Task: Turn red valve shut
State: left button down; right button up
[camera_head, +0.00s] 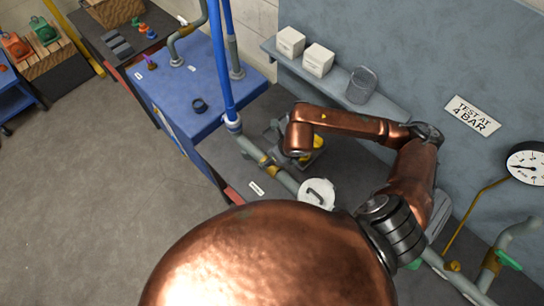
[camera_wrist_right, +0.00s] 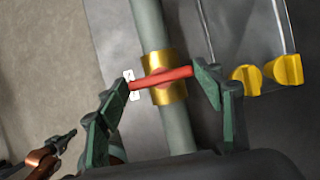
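The red valve has a red lever handle (camera_wrist_right: 160,78) on a brass body (camera_wrist_right: 180,88), set on a grey-green pipe (camera_wrist_right: 151,25). The lever lies across the pipe in the right wrist view. My right gripper (camera_wrist_right: 163,78) has its green fingers spread wide, one near each end of the lever. I cannot tell if the fingertips touch it. In the head view my right arm reaches over the pipe (camera_head: 285,180) and hides the gripper and the lever. In the wrist view a small copper and dark part, perhaps my left arm, shows at lower left; its fingers are unclear.
Yellow knobs (camera_wrist_right: 284,70) stand close to the right of my right gripper. A white round lidded item (camera_head: 317,193) is by the pipe. A blue bench (camera_head: 185,85) is at upper left, a wall shelf (camera_head: 335,82) behind. The left floor is open.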

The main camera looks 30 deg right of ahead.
jog(key=o, duration=0.4)
jog(key=shift+c, duration=0.2)
jog(key=v, duration=1.2)
